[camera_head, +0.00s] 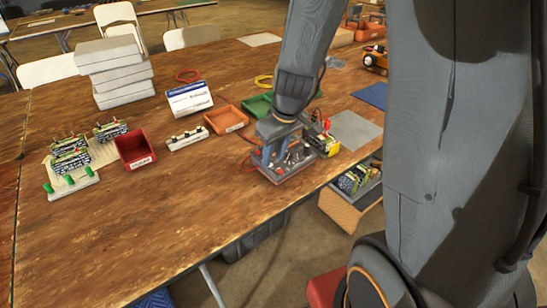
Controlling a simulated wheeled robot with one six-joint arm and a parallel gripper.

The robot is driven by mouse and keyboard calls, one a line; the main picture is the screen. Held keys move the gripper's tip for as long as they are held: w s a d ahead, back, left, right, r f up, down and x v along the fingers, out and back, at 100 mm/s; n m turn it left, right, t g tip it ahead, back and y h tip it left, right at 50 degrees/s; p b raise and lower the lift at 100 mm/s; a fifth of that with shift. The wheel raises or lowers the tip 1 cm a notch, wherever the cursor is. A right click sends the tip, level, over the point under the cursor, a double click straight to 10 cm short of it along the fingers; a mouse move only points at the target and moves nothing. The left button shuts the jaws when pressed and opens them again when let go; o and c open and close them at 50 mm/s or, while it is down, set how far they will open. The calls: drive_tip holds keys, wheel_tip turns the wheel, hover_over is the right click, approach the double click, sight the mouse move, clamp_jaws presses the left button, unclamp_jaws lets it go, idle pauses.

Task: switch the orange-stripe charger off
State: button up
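My gripper (281,148) points down from my arm over a grey, open-topped unit (287,172) near the table's front edge. Its fingers are small and partly hidden, so whether they are apart or touch anything is unclear. Small red, dark and light parts show inside the unit. A black and yellow block (326,145) with a red clip sits at its right side. I cannot make out an orange stripe or a switch's position on any charger. My arm hides part of this area.
The wooden table (120,240) is clear at front left. A red bin (134,151), a white strip (188,139), an orange bin (226,119) and a green bin (258,104) stand behind. Several battery packs (70,161) are at left. A grey mat (354,130) lies right.

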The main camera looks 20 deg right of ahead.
sight(277, 173)
drive_tip(key=v, duration=0.5)
drive_tip(key=shift+s+r, duration=0.1)
drive_tip(key=shift+r, duration=0.2)
